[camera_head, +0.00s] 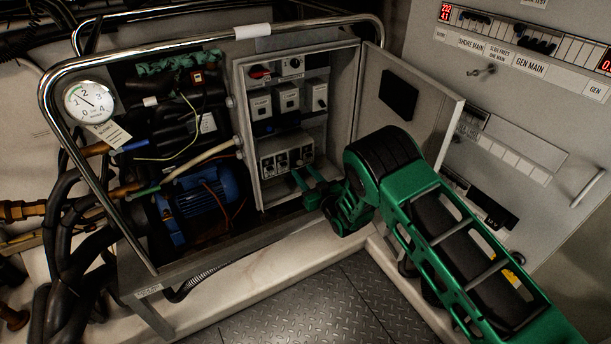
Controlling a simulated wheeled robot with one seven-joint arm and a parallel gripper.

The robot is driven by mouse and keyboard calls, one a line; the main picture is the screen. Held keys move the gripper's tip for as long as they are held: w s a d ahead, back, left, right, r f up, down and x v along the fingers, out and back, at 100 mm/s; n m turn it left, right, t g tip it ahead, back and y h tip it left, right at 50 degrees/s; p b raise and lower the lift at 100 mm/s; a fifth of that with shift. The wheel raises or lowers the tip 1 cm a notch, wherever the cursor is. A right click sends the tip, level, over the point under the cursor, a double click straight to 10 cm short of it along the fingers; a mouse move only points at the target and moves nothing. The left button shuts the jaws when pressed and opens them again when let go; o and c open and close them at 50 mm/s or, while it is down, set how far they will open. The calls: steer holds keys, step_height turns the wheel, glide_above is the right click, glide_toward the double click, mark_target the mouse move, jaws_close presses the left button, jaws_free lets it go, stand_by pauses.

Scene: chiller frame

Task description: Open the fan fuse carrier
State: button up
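The open grey control box (242,125) stands inside the chiller frame. Low in it is a row of pale fuse carriers (281,161) with small dark markings; which one is the fan's is too small to read. My green gripper (303,175) reaches into the box from the right, just below and in front of the right end of this row. Its two fingers look apart, with nothing clearly between them. Whether a fingertip touches a carrier cannot be told. My gripper hides part of the box's lower right.
The box door (410,90) stands open on the right, close above my arm. A chrome rail (180,37) runs around the frame. A blue motor (205,192) and hoses lie left of the box. The tread-plate floor (310,310) in front is clear.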

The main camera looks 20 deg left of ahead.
steer(key=c, duration=0.7)
steer(key=shift+w+a+r+g+h, duration=0.15)
steer(key=shift+r+g+h, duration=0.2)
steer(key=shift+h, duration=0.25)
steer(key=shift+c, duration=0.2)
steer(key=o, duration=0.7)
steer(key=shift+o, duration=0.2)
steer(key=v, duration=1.1)
